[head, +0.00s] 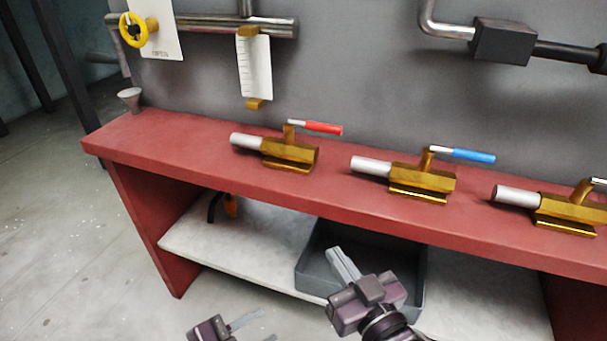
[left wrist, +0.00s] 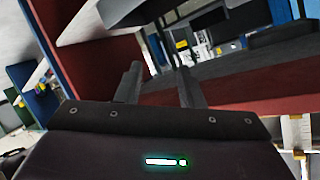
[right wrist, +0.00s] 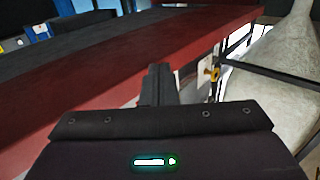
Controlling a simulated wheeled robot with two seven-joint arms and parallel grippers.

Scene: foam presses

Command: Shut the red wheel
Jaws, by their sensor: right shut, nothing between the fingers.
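I see no red wheel in any view. The only wheel that shows is a yellow handwheel (head: 134,30) on the wall at the upper left of the head view, beside a white placard. A small yellow shape (right wrist: 211,73) in the right wrist view may be it. A brass valve with a red lever (head: 323,128) lies on the red bench. My right gripper (head: 343,264) is shut and empty in front of the bench, by the grey bin. My left gripper (head: 257,329) is open and empty at the bottom edge, low in front of the bench.
The red bench (head: 190,137) also bears a blue-levered valve (head: 410,179) and another at the right. A grey bin (head: 312,272) stands on the lower shelf (head: 215,262). A gauge plate (head: 254,68) and pipes are on the wall. Floor at the left is clear.

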